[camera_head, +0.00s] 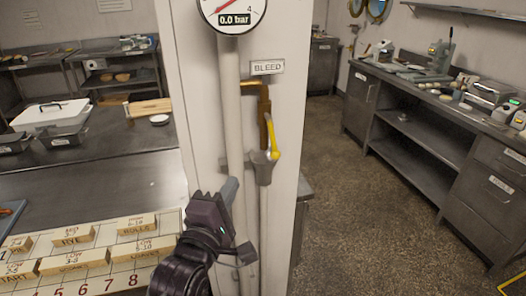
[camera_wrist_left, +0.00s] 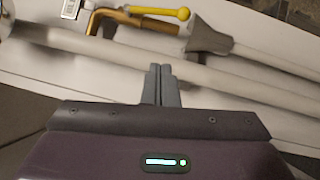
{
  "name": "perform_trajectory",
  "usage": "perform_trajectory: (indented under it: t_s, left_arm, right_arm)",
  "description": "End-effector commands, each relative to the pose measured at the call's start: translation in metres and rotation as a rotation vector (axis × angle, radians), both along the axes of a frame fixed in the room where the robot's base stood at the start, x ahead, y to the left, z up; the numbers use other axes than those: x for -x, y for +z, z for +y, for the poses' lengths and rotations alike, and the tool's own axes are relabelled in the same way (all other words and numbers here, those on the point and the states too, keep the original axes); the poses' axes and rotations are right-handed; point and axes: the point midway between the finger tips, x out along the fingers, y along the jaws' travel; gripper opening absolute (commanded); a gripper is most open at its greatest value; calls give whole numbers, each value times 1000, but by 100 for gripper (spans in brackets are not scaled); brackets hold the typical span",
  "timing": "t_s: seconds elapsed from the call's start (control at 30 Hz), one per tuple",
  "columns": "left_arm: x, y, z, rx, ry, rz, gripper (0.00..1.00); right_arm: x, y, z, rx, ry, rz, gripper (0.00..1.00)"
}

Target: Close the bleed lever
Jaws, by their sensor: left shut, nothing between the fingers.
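The yellow bleed lever (camera_head: 272,138) is on a brass pipe (camera_head: 264,100) below the BLEED label (camera_head: 267,67) on a white column. It points up and down, with its ball end at the bottom. The lever also shows near the top of the left wrist view (camera_wrist_left: 158,12). A grey funnel (camera_head: 263,167) is below the pipe. The gauge (camera_head: 234,8) above reads 0.0 bar. My left gripper (camera_head: 230,188) is shut and empty, below and left of the lever, apart from it. Its closed fingers (camera_wrist_left: 161,84) show in the left wrist view. My right gripper is out of view.
A thick pale vertical pipe (camera_head: 231,110) runs left of the lever. A counter with several labelled wooden blocks (camera_head: 72,236) is at the left. A steel workbench (camera_head: 440,110) stands at the right. Open floor (camera_head: 370,220) lies right of the column.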

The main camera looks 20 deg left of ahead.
Motion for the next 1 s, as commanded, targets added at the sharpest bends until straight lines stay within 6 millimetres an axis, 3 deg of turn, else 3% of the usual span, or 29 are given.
perform_trajectory:
  t_s: [0.27,0.47,0.87,1.0]
  left_arm:
    - [-3,0,0,-3,0,-1,0]
    - [-21,1,0,-3,1,-5,0]
    - [-103,15,1,-6,1,0,0]
    - [-117,18,-15,-3,-1,1,0]
  right_arm:
    - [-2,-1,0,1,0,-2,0]
    - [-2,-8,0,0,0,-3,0]
    - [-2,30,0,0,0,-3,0]
    - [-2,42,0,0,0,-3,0]
